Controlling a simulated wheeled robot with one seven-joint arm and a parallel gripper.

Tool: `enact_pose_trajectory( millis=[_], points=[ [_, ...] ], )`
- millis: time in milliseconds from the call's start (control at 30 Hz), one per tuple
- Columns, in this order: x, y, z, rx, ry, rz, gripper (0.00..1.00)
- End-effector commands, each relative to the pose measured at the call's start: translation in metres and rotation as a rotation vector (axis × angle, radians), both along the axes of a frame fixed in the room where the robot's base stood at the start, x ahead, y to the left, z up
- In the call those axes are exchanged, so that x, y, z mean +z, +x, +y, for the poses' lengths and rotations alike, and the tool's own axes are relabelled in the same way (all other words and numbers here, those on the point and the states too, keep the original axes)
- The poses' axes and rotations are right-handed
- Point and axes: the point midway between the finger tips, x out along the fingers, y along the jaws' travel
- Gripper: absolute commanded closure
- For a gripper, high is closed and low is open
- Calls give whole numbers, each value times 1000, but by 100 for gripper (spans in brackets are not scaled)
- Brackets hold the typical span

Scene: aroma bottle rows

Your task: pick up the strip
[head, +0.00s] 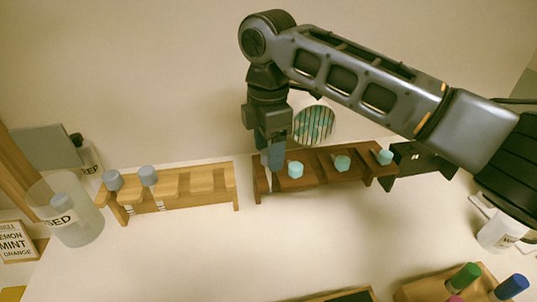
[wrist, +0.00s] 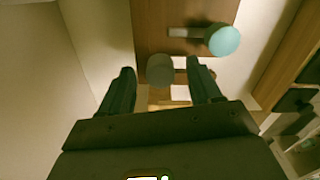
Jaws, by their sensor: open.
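My gripper (head: 272,156) is open at the left end of the dark wooden rack (head: 331,182). In the wrist view my gripper (wrist: 160,68) has a round grey top (wrist: 159,74) between its spread fingers, with gaps on both sides. A narrow pale piece (wrist: 184,32) shows there against brown wood beside a teal top (wrist: 223,40). I cannot tell which piece is the strip. The head view shows teal tops, one of them near my gripper (head: 295,169), on the dark rack. The part between my fingertips is largely hidden in the head view.
A light wooden rack (head: 185,186) with grey-topped pieces (head: 112,180) stands left. A clear jar (head: 83,228) marked "SED" and a mint sign (head: 14,243) are further left. A black box (head: 412,158) adjoins the dark rack. Coloured caps (head: 465,277) are front right; the middle table is clear.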

Motion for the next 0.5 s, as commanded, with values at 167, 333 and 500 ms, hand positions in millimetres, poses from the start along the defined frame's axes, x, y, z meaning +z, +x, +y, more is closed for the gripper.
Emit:
enact_pose_trajectory(
  millis=[167,333,500],
  points=[
    [-5,0,0,-1,0,-1,37],
    [-5,0,0,0,0,-1,42],
    [-5,0,0,0,0,-1,58]
  ],
)
